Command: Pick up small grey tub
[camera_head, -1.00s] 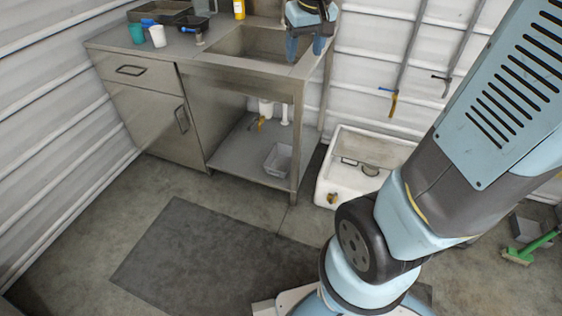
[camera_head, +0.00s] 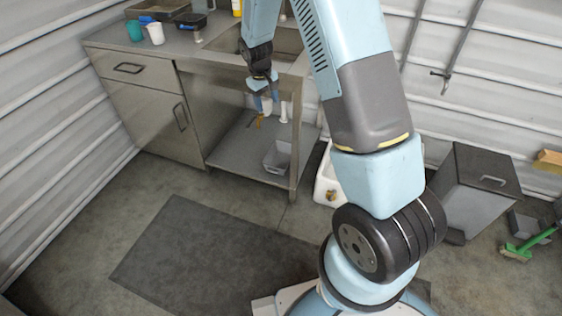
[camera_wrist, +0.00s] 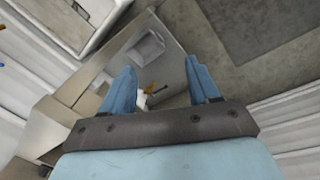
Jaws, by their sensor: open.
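The small grey tub (camera_head: 278,157) sits on the lower shelf under the sink, near the shelf's front right. It is open-topped and looks empty. It also shows in the wrist view (camera_wrist: 146,47), beyond the fingertips and a little left of the middle between them. My gripper (camera_head: 266,103) is in front of the sink unit, above the tub and a little left of it in the head view. Its blue fingers (camera_wrist: 162,78) are spread apart with nothing between them, clear of the tub.
The sink unit's front right leg (camera_head: 296,140) stands close to the tub. A brass valve (camera_head: 260,120) and white pipes hang above the shelf. A dark mat (camera_head: 200,250) lies on open floor.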

